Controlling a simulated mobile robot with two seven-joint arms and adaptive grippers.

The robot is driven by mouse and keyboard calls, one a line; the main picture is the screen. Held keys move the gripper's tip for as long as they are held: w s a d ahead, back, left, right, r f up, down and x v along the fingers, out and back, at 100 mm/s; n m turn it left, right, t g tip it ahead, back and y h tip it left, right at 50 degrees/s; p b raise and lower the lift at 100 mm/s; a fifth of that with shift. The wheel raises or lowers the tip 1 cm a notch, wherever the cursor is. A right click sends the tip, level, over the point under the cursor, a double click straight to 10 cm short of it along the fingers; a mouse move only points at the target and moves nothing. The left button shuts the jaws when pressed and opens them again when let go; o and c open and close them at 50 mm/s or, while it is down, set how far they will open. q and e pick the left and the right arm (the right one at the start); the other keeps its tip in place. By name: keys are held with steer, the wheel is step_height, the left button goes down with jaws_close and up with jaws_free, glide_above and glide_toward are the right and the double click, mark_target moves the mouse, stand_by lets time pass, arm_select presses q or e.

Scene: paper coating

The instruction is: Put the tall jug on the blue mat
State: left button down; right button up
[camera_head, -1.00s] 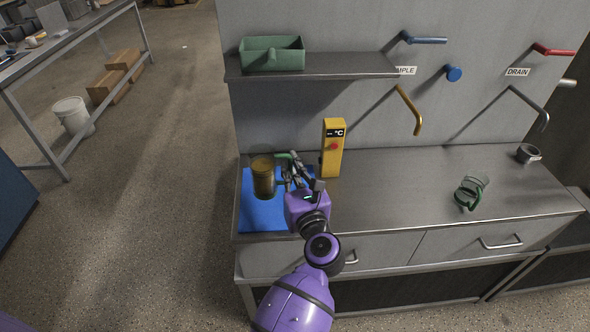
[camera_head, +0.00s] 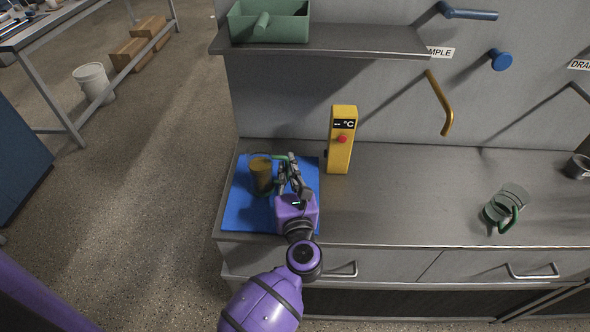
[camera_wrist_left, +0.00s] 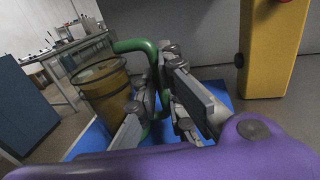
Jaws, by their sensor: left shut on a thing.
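The tall jug (camera_head: 261,177) is a clear cylinder filled with amber-brown liquid, with a green handle on its right side. It stands upright over the left part of the blue mat (camera_head: 243,211). In the left wrist view the jug (camera_wrist_left: 102,92) is at the left, with its green handle (camera_wrist_left: 131,46) reaching toward my fingers. My left gripper (camera_head: 286,172) is shut on that handle, to the right of the jug's body. I cannot tell for sure whether the jug's base touches the mat. My right gripper is not in view.
A yellow temperature post (camera_head: 340,153) stands close to the right of the mat. A clear glass jug with a green handle (camera_head: 505,207) stands farther right. A shelf (camera_head: 330,40) with a green bin (camera_head: 285,27) hangs above. The middle of the counter is clear.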

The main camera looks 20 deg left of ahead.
arm_select(q)
steer(key=shift+d+r, duration=0.15)
steer(key=shift+d, duration=0.05)
steer(key=shift+s+a, duration=0.15)
steer(key=shift+a, duration=0.1)
steer(key=c, duration=2.3)
jaws_free()
steer(key=shift+f, duration=0.2)
steer(key=o, duration=0.4)
steer(key=shift+r, duration=0.1)
steer(key=shift+o, duration=0.2)
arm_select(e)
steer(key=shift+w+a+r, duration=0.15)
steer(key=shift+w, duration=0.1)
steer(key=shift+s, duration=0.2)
